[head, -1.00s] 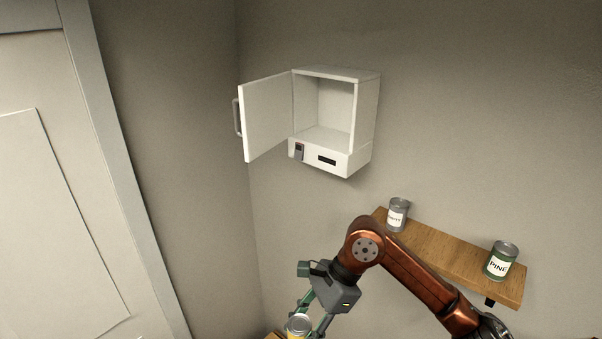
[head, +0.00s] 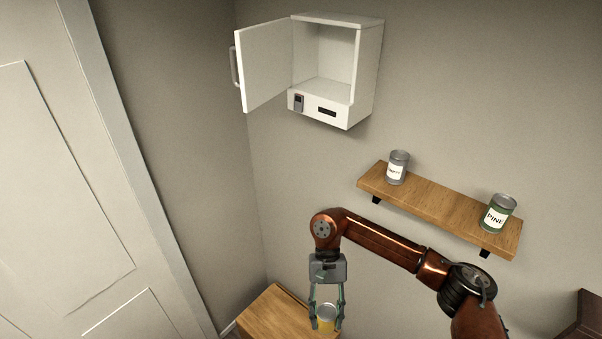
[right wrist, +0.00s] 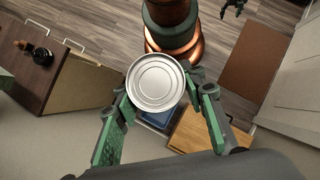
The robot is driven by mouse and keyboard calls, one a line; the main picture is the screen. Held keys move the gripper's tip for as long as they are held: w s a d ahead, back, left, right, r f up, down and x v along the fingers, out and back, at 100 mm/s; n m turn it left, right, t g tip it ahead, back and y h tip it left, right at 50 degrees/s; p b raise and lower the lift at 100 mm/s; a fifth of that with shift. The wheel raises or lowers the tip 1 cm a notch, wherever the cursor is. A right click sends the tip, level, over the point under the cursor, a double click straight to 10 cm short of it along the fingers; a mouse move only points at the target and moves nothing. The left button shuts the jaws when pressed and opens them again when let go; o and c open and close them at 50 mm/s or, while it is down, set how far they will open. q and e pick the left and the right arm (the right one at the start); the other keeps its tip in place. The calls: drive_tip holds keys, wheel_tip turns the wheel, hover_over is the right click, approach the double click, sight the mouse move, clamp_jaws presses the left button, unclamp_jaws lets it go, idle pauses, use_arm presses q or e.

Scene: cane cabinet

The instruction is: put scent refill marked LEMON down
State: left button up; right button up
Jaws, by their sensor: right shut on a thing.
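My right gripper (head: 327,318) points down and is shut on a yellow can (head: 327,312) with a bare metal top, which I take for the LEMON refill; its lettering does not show. The right wrist view shows the can's round lid (right wrist: 156,82) between the two green-padded fingers. In the head view the can overlaps a low wooden top (head: 268,312). I cannot tell whether it touches that top. A small dark claw shape (right wrist: 235,6), perhaps my left gripper, is at the top edge of the right wrist view; its jaws are unclear.
A wall shelf (head: 435,208) holds a grey can (head: 398,168) and a green PINE can (head: 497,214). A white wall cabinet (head: 318,108) above has its door (head: 268,62) open and is empty inside. A blue item (right wrist: 155,118) shows partly beneath the held can.

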wheel_tip(320, 180, down, 20)
drive_tip(key=b, duration=1.9)
drive_tip(key=d, duration=1.4)
drive_tip(key=shift+f, duration=0.2)
drive_tip(key=shift+d, duration=0.1)
